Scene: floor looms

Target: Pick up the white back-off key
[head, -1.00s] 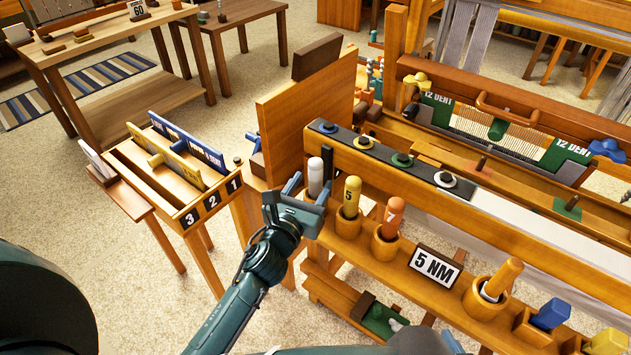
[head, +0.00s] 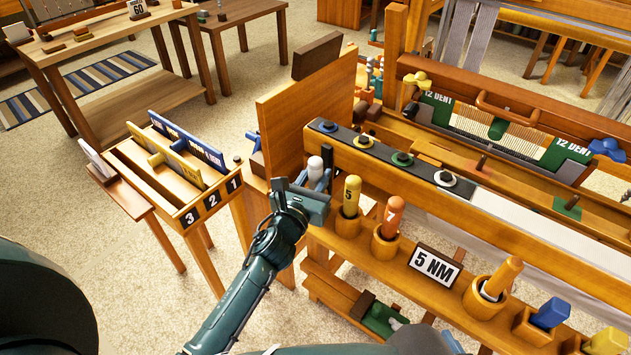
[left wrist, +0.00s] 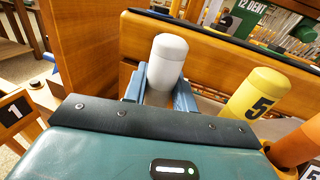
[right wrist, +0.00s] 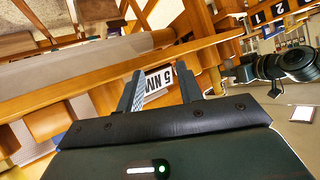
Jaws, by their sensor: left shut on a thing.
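The white back-off key (head: 315,167) is an upright rounded white peg at the left end of the row of keys on the loom's front rail. My left gripper (head: 313,181) is shut on it, with one finger on each side. In the left wrist view the white key (left wrist: 167,62) stands up between the blue-grey fingers (left wrist: 160,92); its lower end is hidden behind the gripper body. I cannot tell whether it still sits in a holder. In the right wrist view my right gripper (right wrist: 160,90) is open and empty.
A yellow key marked 5 (head: 351,192) and an orange key (head: 392,215) stand in wooden cups just right. A 5 NM sign (head: 435,266) follows. A tall wooden panel (head: 300,125) rises behind my left gripper. A numbered rack (head: 190,218) stands to the left.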

